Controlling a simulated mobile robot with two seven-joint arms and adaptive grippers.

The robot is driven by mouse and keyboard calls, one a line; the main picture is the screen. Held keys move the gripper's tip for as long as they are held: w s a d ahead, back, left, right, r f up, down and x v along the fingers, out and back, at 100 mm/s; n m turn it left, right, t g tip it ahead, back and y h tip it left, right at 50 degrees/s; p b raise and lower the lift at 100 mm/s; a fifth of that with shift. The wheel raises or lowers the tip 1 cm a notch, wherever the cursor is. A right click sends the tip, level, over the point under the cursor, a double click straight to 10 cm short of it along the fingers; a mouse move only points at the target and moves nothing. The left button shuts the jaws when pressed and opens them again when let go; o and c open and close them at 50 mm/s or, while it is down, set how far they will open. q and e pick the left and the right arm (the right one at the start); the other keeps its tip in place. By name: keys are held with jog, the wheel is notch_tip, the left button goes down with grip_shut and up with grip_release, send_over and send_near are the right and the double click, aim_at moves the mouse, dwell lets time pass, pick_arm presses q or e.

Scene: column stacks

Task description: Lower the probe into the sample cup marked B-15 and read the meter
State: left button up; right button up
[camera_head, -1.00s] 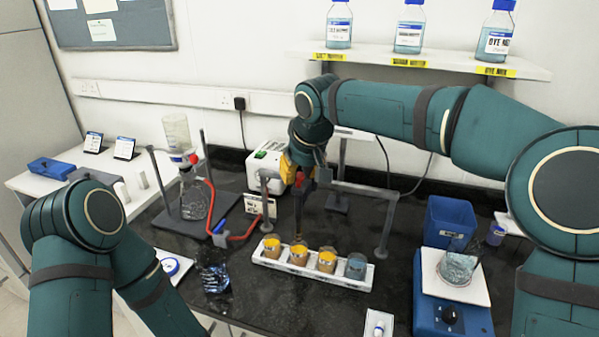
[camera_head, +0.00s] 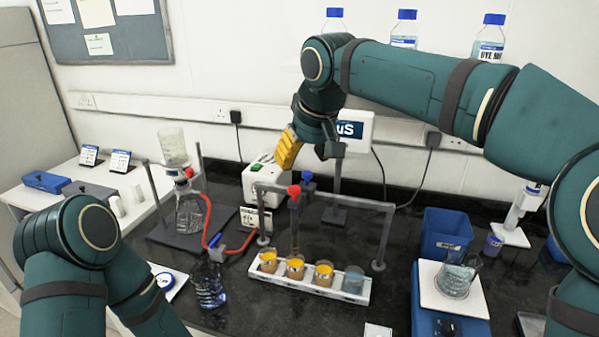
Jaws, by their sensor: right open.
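The meter (camera_head: 351,130) reads "uS" beside my arm, partly hidden. My right gripper (camera_head: 330,152) is open and empty, above the rail. My left gripper is out of view.
A grey rail frame (camera_head: 350,201) spans behind the rack.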

jog(key=shift+v, duration=1.25)
